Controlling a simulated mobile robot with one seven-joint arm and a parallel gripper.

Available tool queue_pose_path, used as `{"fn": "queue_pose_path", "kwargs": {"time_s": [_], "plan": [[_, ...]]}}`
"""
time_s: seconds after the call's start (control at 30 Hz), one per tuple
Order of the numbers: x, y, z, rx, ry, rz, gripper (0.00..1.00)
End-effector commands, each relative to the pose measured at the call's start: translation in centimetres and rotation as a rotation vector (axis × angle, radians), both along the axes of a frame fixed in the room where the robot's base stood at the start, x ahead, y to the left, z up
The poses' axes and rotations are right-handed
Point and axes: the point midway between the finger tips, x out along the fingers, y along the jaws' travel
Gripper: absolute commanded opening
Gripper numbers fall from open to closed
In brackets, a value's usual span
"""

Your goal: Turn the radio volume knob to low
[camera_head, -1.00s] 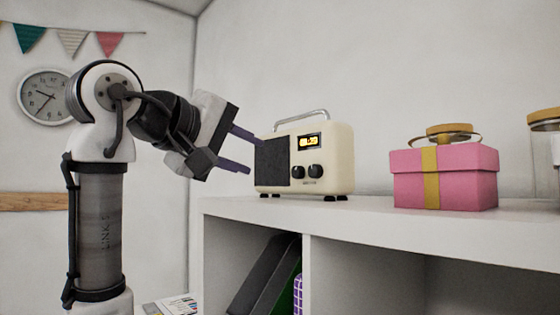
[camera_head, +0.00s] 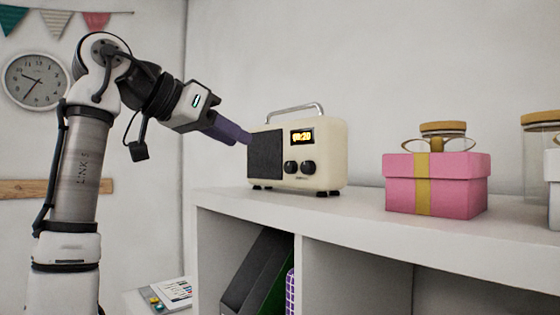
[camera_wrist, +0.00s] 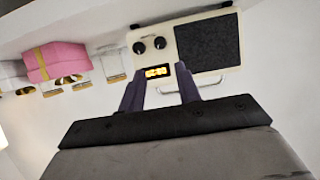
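The cream radio (camera_head: 325,157) stands upright on the white shelf, with a dark speaker panel, a lit yellow display and two black knobs, a left one (camera_head: 291,168) and a right one (camera_head: 308,167). Their labels are too small to read. In the wrist view the radio (camera_wrist: 190,79) appears upside down, with both knobs (camera_wrist: 139,47) (camera_wrist: 160,42) beyond the fingertips. My gripper (camera_head: 246,138) is left of the radio, near its speaker side in the head view. In the wrist view my gripper (camera_wrist: 161,77) has its purple fingers apart with nothing held between them.
A pink gift box (camera_head: 452,187) with a yellow ribbon stands right of the radio, with jars behind it. The shelf top (camera_head: 365,205) between radio and box is clear. Dark files (camera_head: 255,270) stand in the compartment below.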

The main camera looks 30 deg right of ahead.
Motion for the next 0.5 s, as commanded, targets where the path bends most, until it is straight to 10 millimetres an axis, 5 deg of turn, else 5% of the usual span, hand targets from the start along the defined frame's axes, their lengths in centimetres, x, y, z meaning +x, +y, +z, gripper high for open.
{"fn": "queue_pose_path", "kwargs": {"time_s": [0.5], "plan": [[1.3,-9.3,-3.8,0.002,0.003,0.001,0.33]]}}
